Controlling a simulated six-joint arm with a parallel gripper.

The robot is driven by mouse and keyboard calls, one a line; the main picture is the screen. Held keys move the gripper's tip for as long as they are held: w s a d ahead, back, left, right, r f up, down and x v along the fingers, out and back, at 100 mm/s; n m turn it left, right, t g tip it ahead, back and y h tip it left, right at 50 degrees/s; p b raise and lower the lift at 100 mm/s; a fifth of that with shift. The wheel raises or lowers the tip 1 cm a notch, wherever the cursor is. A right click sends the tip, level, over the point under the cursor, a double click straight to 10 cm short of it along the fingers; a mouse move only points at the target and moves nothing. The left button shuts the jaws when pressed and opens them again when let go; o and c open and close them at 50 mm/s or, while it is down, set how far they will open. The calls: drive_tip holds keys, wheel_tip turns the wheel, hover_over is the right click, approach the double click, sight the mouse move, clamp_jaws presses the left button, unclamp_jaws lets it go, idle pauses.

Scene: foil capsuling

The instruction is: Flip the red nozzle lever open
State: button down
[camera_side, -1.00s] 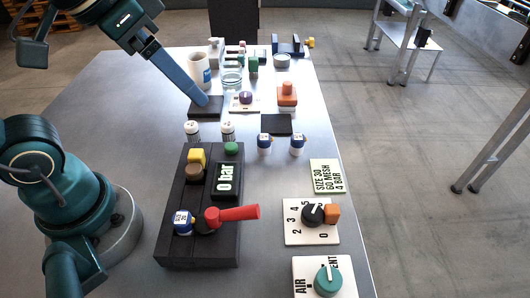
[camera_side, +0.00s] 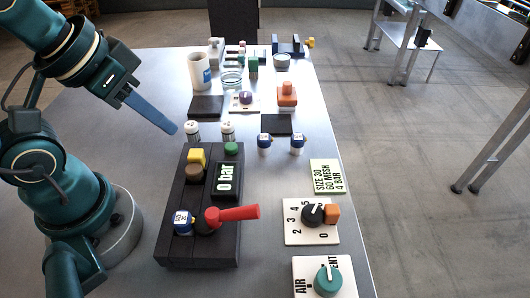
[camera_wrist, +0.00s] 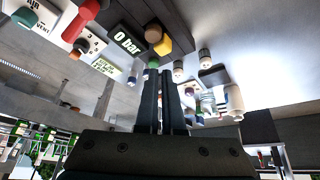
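The red nozzle lever (camera_side: 236,213) lies on the front part of the dark block (camera_side: 204,257), its handle pointing right across the block and past its right edge. In the wrist view the red lever (camera_wrist: 82,18) shows at the upper left. My gripper (camera_side: 173,128) is up and to the left of the block's far end, well apart from the lever. In the wrist view my gripper (camera_wrist: 159,75) has its two dark fingers close together, with nothing seen between them.
The block also carries a display reading 0 bar (camera_side: 227,180), a yellow button (camera_side: 197,156), a green button (camera_side: 232,148) and a blue-white vial (camera_side: 182,221). White-capped vials (camera_side: 192,131) stand just behind it. A dial plate (camera_side: 294,236) lies to its right.

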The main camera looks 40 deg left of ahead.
sight(228, 217)
drive_tip(key=w+d+r+n+g+h, duration=0.2)
drive_tip(key=w+d+r+n+g, duration=0.4)
drive_tip(key=n, duration=0.3)
drive_tip(key=w+f+g, duration=0.1)
drive_tip(key=w+d+f, duration=0.1)
drive_tip(key=shift+w+d+f+g, duration=0.2)
drive_tip(key=shift+w+f+g, duration=0.05)
drive_tip(key=shift+w+g, duration=0.15)
drive_tip(key=s+d+f, duration=0.2)
drive_tip(key=f, duration=0.3)
drive_tip(key=s+d+f, duration=0.2)
drive_tip(key=d+f, duration=0.1)
drive_tip(key=f, duration=0.2)
drive_tip(key=shift+s+f+h, duration=0.15)
drive_tip(key=shift+s+h, duration=0.15)
drive_tip(key=shift+s, duration=0.05)
